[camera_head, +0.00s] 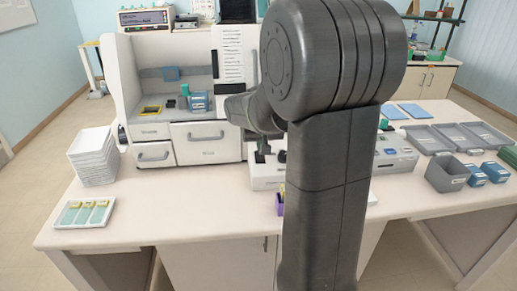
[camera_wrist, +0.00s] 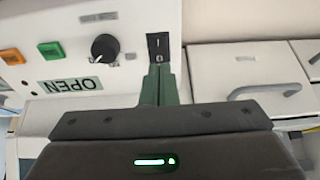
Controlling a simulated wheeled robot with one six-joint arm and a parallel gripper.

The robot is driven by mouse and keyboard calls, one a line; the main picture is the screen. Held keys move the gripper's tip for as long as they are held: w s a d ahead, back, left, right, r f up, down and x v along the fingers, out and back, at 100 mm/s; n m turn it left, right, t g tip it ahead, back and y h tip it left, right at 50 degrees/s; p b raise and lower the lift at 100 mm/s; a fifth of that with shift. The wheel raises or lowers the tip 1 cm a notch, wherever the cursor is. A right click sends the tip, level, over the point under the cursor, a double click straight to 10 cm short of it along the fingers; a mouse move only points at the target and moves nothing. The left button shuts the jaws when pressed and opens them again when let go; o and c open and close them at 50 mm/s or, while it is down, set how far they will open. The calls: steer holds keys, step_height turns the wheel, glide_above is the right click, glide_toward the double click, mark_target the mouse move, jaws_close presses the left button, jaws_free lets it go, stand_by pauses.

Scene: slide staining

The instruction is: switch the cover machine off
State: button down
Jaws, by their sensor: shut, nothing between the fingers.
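In the wrist view a white panel (camera_wrist: 70,80) fills the upper left, with a small black rocker switch (camera_wrist: 158,45) at its right edge. My gripper (camera_wrist: 160,72) is shut and empty. Its green fingertips are right at the switch's lower end; I cannot tell whether they touch it. The switch position is unclear.
White drawers (camera_wrist: 250,85) with handles are right of the panel in the wrist view. In the head view a white cabinet (camera_head: 208,150) stands left of my arm. A tray of slides (camera_head: 84,213) and stacked white trays (camera_head: 93,155) are at the left.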

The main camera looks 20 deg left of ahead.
mark_target(260, 157)
steer(key=b+v, duration=0.1)
steer(key=v, duration=0.7)
steer(key=shift+w+d, duration=0.1)
steer(key=shift+w+a+r+b, duration=0.35)
steer(key=shift+w+b, duration=0.2)
steer(key=shift+b, duration=1)
steer(key=shift+f, duration=0.1)
steer(key=p+x, duration=0.1)
steer(key=x, duration=1.2)
steer(key=shift+w+f+p, duration=0.1)
steer(key=shift+f+p, duration=0.15)
steer(key=shift+p, duration=0.1)
steer(key=shift+a+f, duration=0.1)
steer(key=shift+f, duration=0.05)
